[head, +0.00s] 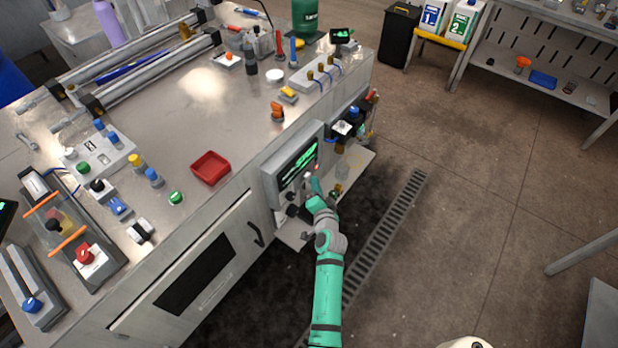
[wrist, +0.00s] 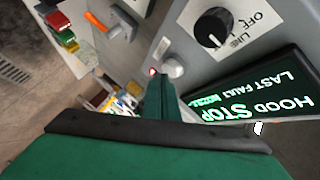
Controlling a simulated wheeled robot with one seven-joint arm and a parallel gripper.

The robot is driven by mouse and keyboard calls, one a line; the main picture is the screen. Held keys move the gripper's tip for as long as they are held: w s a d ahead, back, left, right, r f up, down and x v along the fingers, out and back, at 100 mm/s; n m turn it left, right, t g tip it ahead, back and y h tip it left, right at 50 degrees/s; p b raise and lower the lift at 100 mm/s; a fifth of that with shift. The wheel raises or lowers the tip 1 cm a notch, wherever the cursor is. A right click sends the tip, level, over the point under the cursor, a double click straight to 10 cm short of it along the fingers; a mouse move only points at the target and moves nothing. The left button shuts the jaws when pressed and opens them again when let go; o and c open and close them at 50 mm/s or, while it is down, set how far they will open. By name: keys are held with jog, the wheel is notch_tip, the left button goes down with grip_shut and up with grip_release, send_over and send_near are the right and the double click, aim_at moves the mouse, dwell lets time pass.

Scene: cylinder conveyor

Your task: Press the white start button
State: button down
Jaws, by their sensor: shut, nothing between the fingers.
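The white button (wrist: 174,67) is a round cap on the grey control panel (wrist: 185,28), beside a small glowing red light (wrist: 152,72). In the head view the panel (head: 270,178) is on the bench's right side, and the button is too small to make out surely. My gripper (head: 316,184) is shut and empty, held up close to the panel face. In the wrist view its green fingertips (wrist: 160,82) overlap the button's lower left edge. I cannot tell whether they touch it.
A black OFF/LINE knob (wrist: 213,27) and a lit display (wrist: 255,95) reading HOOD STOP and LAST FAULT sit near the button. The display also shows in the head view (head: 298,165). A red tray (head: 210,168) lies on the bench. The floor to the right is open.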

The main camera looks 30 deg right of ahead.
jog(key=shift+w+a, duration=0.2)
jog(key=shift+w, duration=0.25)
dwell(0.3)
jog(key=shift+s, duration=0.15)
jog(key=shift+s+d, duration=0.35)
jog(key=shift+s, duration=0.35)
jog(key=s, duration=0.1)
jog(key=s+d, duration=0.1)
jog(key=s, duration=0.1)
jog(key=s+d, duration=0.1)
jog(key=shift+s, duration=0.35)
dwell(0.3)
dwell(0.3)
